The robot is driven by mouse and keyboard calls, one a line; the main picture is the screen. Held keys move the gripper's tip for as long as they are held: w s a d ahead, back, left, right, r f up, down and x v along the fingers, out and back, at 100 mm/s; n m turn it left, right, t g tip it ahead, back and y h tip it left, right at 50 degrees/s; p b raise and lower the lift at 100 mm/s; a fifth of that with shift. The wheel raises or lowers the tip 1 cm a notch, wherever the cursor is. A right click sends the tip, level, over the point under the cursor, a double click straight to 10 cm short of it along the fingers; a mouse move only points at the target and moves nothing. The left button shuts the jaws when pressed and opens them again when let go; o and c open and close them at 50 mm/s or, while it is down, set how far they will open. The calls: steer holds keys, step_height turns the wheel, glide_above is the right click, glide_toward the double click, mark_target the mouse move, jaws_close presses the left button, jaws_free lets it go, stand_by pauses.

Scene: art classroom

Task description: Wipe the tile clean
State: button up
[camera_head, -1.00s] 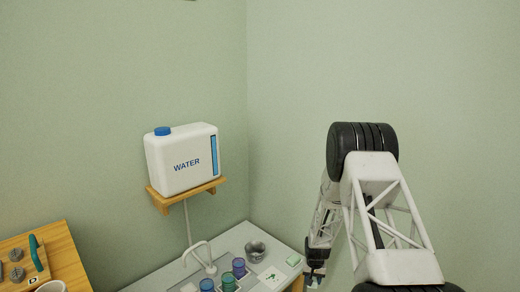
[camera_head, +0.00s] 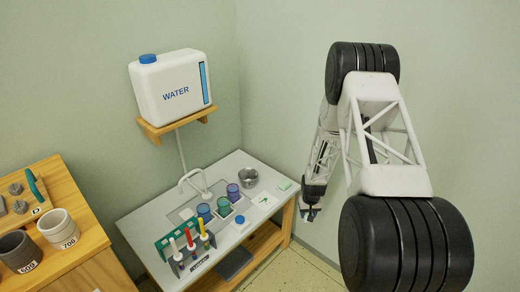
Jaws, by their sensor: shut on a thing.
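My gripper (camera_head: 311,207) hangs at the lower end of my arm, right of the white sink table and apart from it. It is shut on a small pale thing (camera_head: 309,216), too small here to identify. A small white square (camera_head: 265,200) with a green mark lies on the table top, right of the cups; it looks like the tile. A pale green and white flat piece (camera_head: 284,184) lies near the table's right corner; I cannot tell what it is.
The sink table (camera_head: 228,165) holds a faucet (camera_head: 195,181), a metal pot (camera_head: 248,178), several coloured cups (camera_head: 233,192) and a tool rack (camera_head: 190,244). A water tank (camera_head: 172,88) sits on a wall shelf. A wooden cabinet (camera_head: 92,235) with mugs stands left. Floor shows below my gripper.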

stand_by(0.5)
steer(key=w+a+r+n, duration=0.4)
steer(key=w+a+r, duration=0.1)
steer(key=a, duration=0.3)
steer(key=w+a+r+n, duration=0.5)
steer(key=w+a, duration=0.2)
steer(key=a, duration=0.2)
steer(key=shift+w+r, duration=0.15)
steer(key=shift+r, duration=0.1)
